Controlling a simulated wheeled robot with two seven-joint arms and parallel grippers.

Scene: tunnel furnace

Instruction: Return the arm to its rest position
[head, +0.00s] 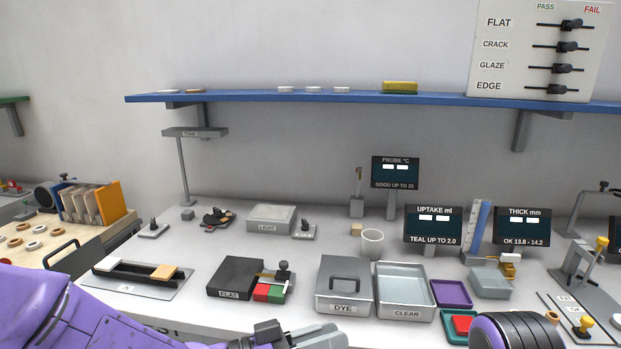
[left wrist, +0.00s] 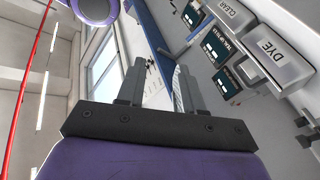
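My left arm, purple, comes in from the left along the bottom of the head view. Its grey left gripper (head: 318,336) is at the bottom edge, in front of the DYE box (head: 343,298) and partly cut off by the frame. In the left wrist view the two fingers of this gripper (left wrist: 158,82) stand apart with nothing between them. A purple and black ribbed part of my right arm (head: 515,332) shows at the lower right of the head view. My right gripper is not in view.
The CLEAR tray (head: 404,313), FLAT block (head: 235,278), LIGHT box (head: 271,218) and white cup (head: 372,243) stand on the bench. A purple tray (head: 452,293) and a red piece in a teal tray (head: 460,325) lie at right. A blue shelf (head: 350,98) spans the wall.

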